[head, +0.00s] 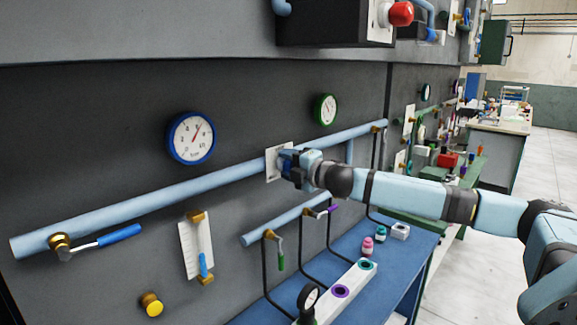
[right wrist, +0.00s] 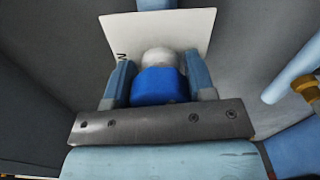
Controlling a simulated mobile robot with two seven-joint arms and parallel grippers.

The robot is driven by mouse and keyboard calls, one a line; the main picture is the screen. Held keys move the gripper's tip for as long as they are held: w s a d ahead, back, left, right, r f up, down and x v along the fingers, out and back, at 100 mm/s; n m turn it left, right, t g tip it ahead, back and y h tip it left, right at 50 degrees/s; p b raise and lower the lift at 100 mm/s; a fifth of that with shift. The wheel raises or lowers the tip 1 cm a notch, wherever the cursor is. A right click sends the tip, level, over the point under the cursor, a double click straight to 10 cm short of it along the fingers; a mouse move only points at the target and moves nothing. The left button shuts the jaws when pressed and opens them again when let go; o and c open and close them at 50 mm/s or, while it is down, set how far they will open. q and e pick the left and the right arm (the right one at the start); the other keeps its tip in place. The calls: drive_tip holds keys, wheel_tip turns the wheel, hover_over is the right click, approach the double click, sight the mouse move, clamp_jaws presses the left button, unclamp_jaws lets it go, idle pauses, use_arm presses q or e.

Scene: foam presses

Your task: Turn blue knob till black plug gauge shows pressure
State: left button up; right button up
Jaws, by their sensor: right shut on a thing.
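My right gripper (head: 287,164) reaches the wall panel from the right and is shut on the blue knob (right wrist: 160,86). In the right wrist view my right gripper's fingers (right wrist: 161,84) stand on both sides of the knob, in front of a white plate (right wrist: 188,30). In the head view the gripper hides the knob, and the plate (head: 272,163) shows at its left. A small black-rimmed gauge (head: 308,297) stands at the near end of a white block; its reading is too small to tell. My left gripper is not in view.
A blue-rimmed gauge (head: 191,138) and a green-rimmed gauge (head: 326,109) hang on the panel. A light blue pipe (head: 170,203) with a blue-handled lever (head: 119,235) crosses it. The white block (head: 352,284), with ringed sockets, lies on a blue bench (head: 385,255) below.

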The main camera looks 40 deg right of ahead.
idle(0.4)
drive_tip(key=o, duration=0.9)
drive_tip(key=shift+o, duration=0.2)
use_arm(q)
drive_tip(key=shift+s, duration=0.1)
use_arm(e)
drive_tip(key=shift+d, duration=0.1)
